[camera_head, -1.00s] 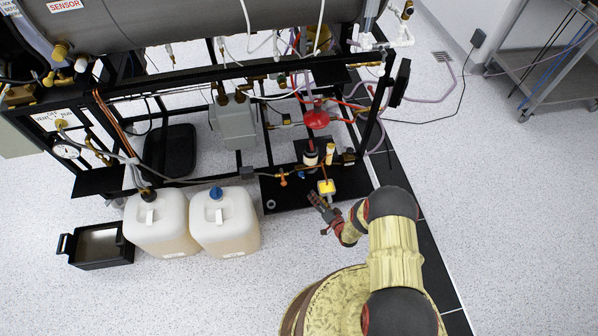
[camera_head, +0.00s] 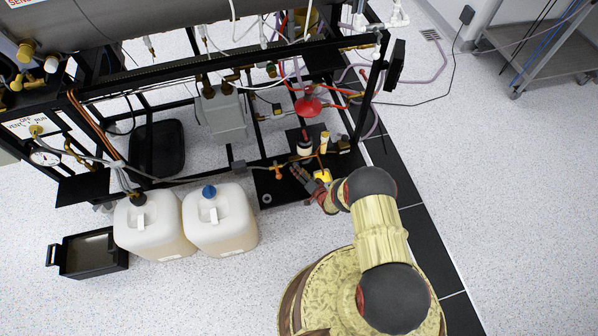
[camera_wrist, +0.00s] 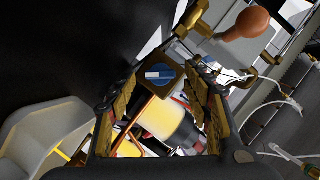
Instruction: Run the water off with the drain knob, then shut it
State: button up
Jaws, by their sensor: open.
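A blue round knob with a white pointer bar (camera_wrist: 160,74), on a dark square body, shows in the wrist view. I take it for the drain knob; I cannot pick it out in the head view. My gripper (camera_wrist: 163,88) is open, with one finger on each side of the knob in the picture. I cannot tell whether either finger touches it. In the head view my gripper (camera_head: 299,174) is beside the yellow block (camera_head: 322,175), over the black base plate at the rig's lower right. No running water is visible.
In the wrist view, a yellow and white cylinder (camera_wrist: 160,118) lies behind the knob and an orange bulb (camera_wrist: 250,23) is at upper right. In the head view, two white jugs (camera_head: 220,222) and a black tray (camera_head: 92,253) stand left.

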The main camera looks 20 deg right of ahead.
jog(key=shift+w+a+f, duration=0.1)
jog(key=shift+w+a, duration=0.05)
jog(key=shift+w, duration=0.15)
jog(key=shift+c, duration=0.3)
jog(key=c, duration=1.1)
jog(key=shift+n, duration=0.3)
jog(key=n, duration=0.1)
jog(key=n+h, duration=0.2)
jog(key=shift+a+r+g, duration=0.2)
jog(key=shift+a+g, duration=0.05)
jog(key=shift+g, duration=0.15)
jog(key=n+h, duration=0.2)
jog(key=n, duration=0.1)
jog(key=shift+a+h, duration=0.15)
jog(key=shift+h, duration=0.15)
jog(key=shift+n, duration=0.3)
jog(key=o, duration=1.2)
jog(key=shift+c, duration=0.2)
